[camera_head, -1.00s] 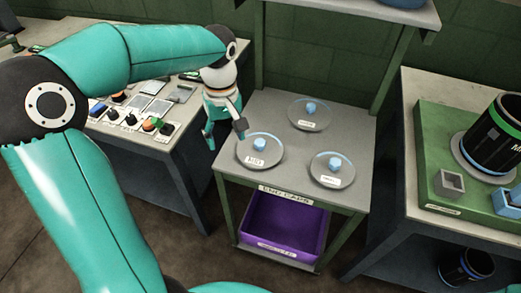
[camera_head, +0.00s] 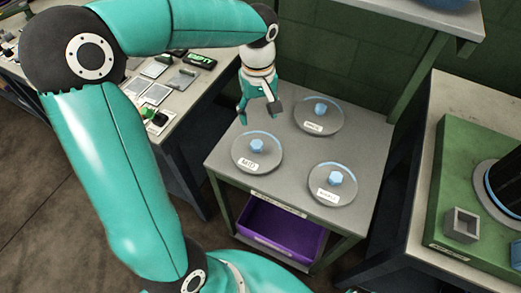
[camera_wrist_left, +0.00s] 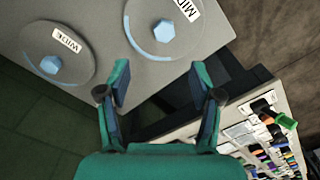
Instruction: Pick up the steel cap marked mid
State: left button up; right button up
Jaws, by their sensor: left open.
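The steel cap marked MID (camera_head: 257,153) is a round grey disc with a blue knob and white label. It lies on the grey stand top (camera_head: 235,178), at the left. It also shows in the wrist view (camera_wrist_left: 148,38), cut off by the top edge. My left gripper (camera_head: 258,113) is open and empty, above the stand just behind the MID cap in the head view. Its fingers (camera_wrist_left: 161,82) are spread in the wrist view, with the MID cap beyond their tips. The cap marked WIDE (camera_wrist_left: 60,58) lies beside it, at the back in the head view (camera_head: 319,116). My right gripper is not in view.
A third cap (camera_head: 332,185) lies at the stand's right front, its label too small to read. A purple bin (camera_head: 281,232) sits below. A bench with a green board (camera_head: 455,200) stands right; a bench with small parts (camera_head: 168,90) stands left.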

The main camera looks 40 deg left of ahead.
aim_at(257, 143)
pick_arm(q)
jog(key=f, duration=0.8)
jog(key=shift+s+a, duration=0.2)
jog(key=shift+a, duration=0.05)
jog(key=shift+d+f+p, duration=0.15)
jog(key=shift+f+p, duration=0.2)
jog(key=shift+f, duration=2.3)
grip_shut()
